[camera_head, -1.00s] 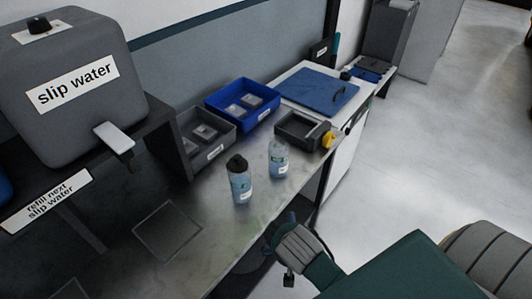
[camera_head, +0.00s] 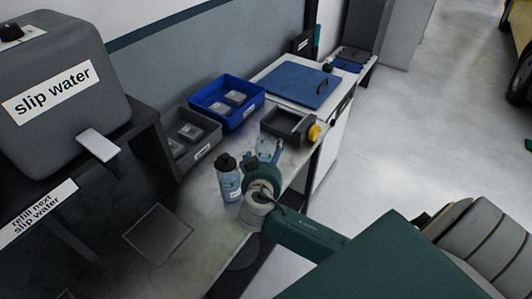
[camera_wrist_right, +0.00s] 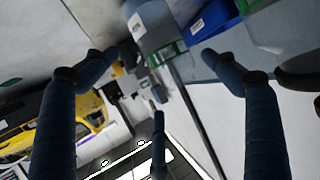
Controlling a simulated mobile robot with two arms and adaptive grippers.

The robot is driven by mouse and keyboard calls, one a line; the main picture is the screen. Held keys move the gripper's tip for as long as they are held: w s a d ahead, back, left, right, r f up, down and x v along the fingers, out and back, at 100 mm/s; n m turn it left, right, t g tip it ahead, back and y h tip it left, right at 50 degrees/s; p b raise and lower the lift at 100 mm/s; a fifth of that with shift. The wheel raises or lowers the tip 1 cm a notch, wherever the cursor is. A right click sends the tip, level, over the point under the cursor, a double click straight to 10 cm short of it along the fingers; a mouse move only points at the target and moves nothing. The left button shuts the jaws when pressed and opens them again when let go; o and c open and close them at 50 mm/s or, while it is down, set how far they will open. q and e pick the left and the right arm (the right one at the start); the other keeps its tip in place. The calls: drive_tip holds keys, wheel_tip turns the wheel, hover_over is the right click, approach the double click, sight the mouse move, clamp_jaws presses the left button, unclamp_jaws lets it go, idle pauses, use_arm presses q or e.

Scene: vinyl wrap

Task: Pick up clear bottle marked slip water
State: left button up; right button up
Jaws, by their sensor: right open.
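The clear bottle (camera_head: 266,145) stands on the worktop, largely hidden in the head view by my right gripper (camera_head: 264,158). A dark-capped bottle (camera_head: 229,180) with a white label stands just left of it. My right gripper is open, its blue fingers at the clear bottle; I cannot tell whether they touch it. In the right wrist view, the open fingers (camera_wrist_right: 160,70) spread to either side, and a bluish bottle (camera_wrist_right: 153,30) with a white label shows at the top between them. Its label text is unreadable. My left gripper is out of view.
A grey bin (camera_head: 188,143) and a blue bin (camera_head: 249,112) with blocks stand behind the bottles. A dark open tray (camera_head: 286,129) with a yellow knob sits to the right. The slip water tank (camera_head: 60,125) is at left. Open floor lies right of the worktop.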

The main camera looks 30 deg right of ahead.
sight(269, 158)
drive_tip(key=f, duration=0.2)
drive_tip(key=w+f, duration=0.1)
drive_tip(key=shift+d+f+p, duration=0.15)
drive_tip(key=shift+d+p, duration=0.15)
drive_tip(key=shift+d, duration=0.05)
drive_tip(key=p+x, duration=0.1)
drive_tip(key=x, duration=0.5)
drive_tip(key=shift+a, duration=0.1)
drive_tip(key=shift+w+f, duration=0.15)
drive_tip(key=shift+f, duration=0.1)
drive_tip(key=shift+c, duration=0.5)
drive_tip(key=shift+r, duration=0.1)
drive_tip(key=c, duration=0.9)
